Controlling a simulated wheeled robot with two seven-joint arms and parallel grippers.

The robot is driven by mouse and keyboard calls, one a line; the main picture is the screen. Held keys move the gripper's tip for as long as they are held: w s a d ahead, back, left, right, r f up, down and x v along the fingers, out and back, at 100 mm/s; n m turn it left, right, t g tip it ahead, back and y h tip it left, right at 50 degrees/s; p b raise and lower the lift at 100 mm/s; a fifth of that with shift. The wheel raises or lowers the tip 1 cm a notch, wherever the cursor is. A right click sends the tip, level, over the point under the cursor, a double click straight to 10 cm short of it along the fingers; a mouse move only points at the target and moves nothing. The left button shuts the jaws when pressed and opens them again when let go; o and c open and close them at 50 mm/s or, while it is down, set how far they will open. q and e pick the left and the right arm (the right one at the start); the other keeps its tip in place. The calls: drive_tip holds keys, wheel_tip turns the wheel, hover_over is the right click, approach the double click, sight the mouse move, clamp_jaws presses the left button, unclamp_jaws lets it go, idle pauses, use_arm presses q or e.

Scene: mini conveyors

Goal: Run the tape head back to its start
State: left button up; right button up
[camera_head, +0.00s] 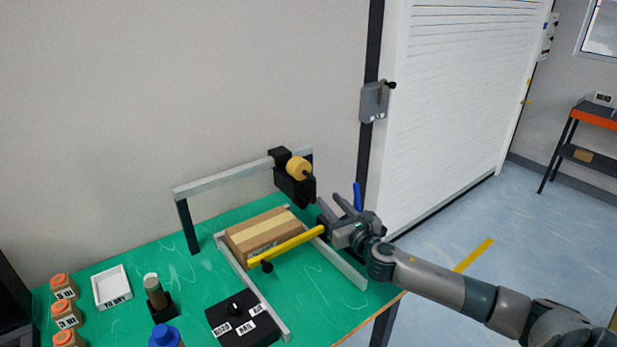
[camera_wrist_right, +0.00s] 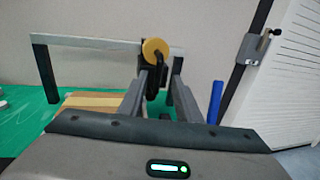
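The tape head (camera_head: 294,188) is a black block with a yellow tape roll (camera_head: 299,167). It hangs at the right end of the grey overhead rail (camera_head: 230,178); in the right wrist view, its yellow roll (camera_wrist_right: 155,49) shows beyond my fingers. My right gripper (camera_head: 331,204) is just right of and slightly below the tape head, pointing at it. Its two fingers (camera_wrist_right: 157,95) are apart, with part of the dark tape head seen between and behind them. I see no grip on it; whether they touch it is unclear. My left gripper is not in view.
A taped carton (camera_head: 262,233) lies between the side rails under the overhead rail. A yellow bar (camera_head: 295,246) with a black knob crosses its front. A blue post (camera_head: 357,196) stands close behind my right gripper. A black switch box (camera_head: 240,318) is at the front.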

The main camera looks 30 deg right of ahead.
sight(315, 185)
drive_tip(key=w, duration=0.4)
drive_tip(key=w+d+p, duration=0.1)
drive_tip(key=w, duration=0.3)
drive_tip(key=w+p, duration=0.1)
drive_tip(key=w, duration=0.4)
drive_tip(key=shift+d, duration=0.3)
drive_tip(key=shift+w, duration=0.85)
drive_tip(key=shift+d, duration=0.1)
clamp_jaws()
